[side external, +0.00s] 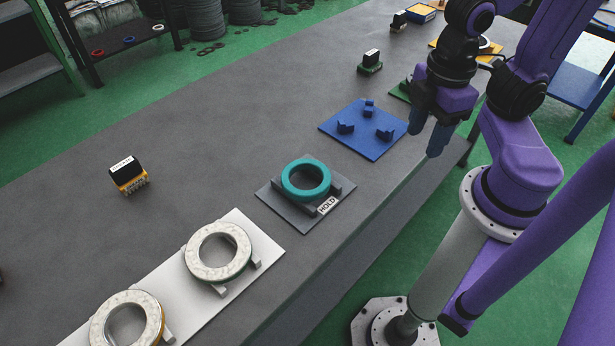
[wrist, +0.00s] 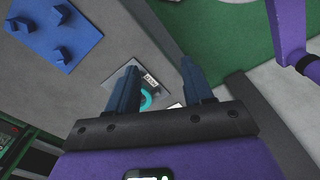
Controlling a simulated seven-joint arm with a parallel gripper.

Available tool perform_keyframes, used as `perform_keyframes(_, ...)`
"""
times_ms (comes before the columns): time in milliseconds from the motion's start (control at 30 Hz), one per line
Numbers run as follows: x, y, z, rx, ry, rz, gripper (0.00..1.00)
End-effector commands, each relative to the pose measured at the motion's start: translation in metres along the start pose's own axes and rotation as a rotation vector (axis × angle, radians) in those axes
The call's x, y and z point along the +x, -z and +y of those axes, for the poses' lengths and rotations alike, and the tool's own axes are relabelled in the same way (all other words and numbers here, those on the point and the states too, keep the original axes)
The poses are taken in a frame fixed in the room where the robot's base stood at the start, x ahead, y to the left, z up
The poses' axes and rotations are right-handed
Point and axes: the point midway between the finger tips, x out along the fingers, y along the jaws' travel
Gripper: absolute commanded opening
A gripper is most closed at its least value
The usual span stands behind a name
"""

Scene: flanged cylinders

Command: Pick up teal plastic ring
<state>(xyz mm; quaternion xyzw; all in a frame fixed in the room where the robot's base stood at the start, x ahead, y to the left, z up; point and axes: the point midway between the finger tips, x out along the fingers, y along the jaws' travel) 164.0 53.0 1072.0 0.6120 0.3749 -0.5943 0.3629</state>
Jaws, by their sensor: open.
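The teal ring (side external: 306,180) rests on a small grey holder plate (side external: 276,202) labelled "HOLD", near the front edge of the table. In the wrist view the teal ring (wrist: 146,101) shows partly between my fingers, with the left finger covering some of it. My gripper (side external: 431,137) is open and empty. It hangs above the table's front edge, to the right of the ring and apart from it, next to the blue plate. In the wrist view its two blue fingers (wrist: 160,78) are spread wide.
A blue plate (side external: 370,149) with several small blue blocks lies right of the holder. A white plate (side external: 262,244) with two pale rings (side external: 217,251) lies to its left. A black and yellow labelled block (side external: 128,175) stands behind. The grey table (side external: 220,150) between is clear.

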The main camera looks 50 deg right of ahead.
Motion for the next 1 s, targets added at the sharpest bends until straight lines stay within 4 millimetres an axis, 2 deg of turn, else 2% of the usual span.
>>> perform_keyframes(467, 0.0, 0.0, 0.0, 0.0, 0.0, 0.0, 0.51)
perform_keyframes(500, 0.0, 0.0, 0.0, 0.0, 0.0, 0.0, 0.47)
perform_keyframes(767, 0.0, 0.0, 0.0, 0.001, 0.0, 0.0, 0.47)
perform_keyframes(867, -0.001, 0.004, 0.003, 0.034, 0.0, -0.001, 0.47)
perform_keyframes(1000, -0.003, 0.022, 0.013, 0.189, -0.002, -0.003, 0.47)
